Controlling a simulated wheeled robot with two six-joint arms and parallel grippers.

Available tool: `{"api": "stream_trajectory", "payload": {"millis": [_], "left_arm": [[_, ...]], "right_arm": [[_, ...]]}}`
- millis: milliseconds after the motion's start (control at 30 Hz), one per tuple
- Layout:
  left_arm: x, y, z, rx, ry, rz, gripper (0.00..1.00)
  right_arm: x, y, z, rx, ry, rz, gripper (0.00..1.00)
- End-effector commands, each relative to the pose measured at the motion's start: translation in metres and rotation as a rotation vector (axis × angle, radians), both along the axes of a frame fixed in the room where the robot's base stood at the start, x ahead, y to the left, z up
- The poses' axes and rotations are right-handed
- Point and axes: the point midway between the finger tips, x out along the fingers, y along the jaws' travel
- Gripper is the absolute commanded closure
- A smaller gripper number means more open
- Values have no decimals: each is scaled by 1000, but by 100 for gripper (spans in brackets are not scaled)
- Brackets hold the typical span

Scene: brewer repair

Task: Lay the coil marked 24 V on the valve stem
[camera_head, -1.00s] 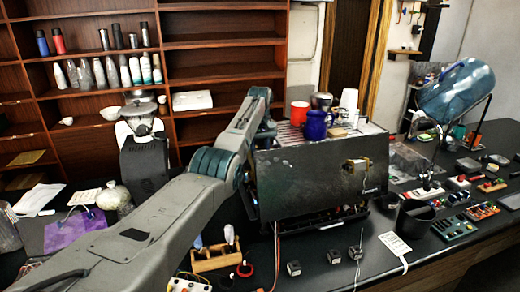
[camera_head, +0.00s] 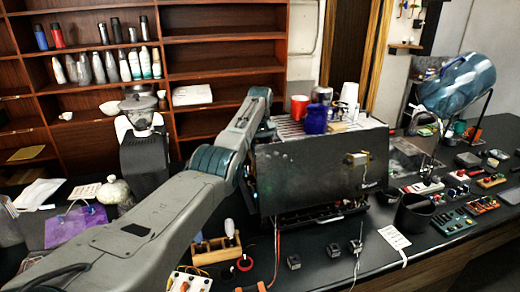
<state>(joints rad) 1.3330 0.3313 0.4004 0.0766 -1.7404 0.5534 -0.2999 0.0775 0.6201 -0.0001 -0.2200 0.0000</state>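Several small dark blocks with light tops, which look like coils, stand on the black counter in front of the brewer: one at left (camera_head: 293,262), one in the middle (camera_head: 333,257), one at right (camera_head: 356,246). Their markings are too small to read. The brewer (camera_head: 310,175) is a dark metal box with an open lower front. A small cream and brass part (camera_head: 357,158) sits on its front panel; I cannot tell whether the valve stem is there. My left arm reaches from the lower left to the brewer's left side. Its gripper is not visible. My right gripper is out of view.
A wooden holder (camera_head: 216,251) and a white switch box (camera_head: 188,282) lie near my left arm. A black bin (camera_head: 413,214) and a paper tag (camera_head: 394,238) are right of the coils. A blue jug (camera_head: 316,119) and red cup (camera_head: 299,107) stand on the brewer.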

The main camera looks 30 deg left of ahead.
Motion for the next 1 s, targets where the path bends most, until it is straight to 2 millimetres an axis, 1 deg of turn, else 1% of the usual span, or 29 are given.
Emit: {"api": "stream_trajectory", "payload": {"millis": [267,300,367,400,433,600,633,700,733,1000], "left_arm": [[0,0,0,0,0,0,92],[0,0,0,0,0,0,64],[0,0,0,0,0,0,52],[0,0,0,0,0,0,44],[0,0,0,0,0,0,42],[0,0,0,0,0,0,42],[0,0,0,1,1,0,40],[0,0,0,1,1,0,26],[0,0,0,1,1,0,24],[0,0,0,0,0,0,24]], "right_arm": [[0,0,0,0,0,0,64],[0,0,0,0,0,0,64],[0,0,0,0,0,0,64],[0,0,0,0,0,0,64],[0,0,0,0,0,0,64],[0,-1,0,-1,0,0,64],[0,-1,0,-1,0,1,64],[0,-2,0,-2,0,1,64],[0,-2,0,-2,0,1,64],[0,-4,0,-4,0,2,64]]}}
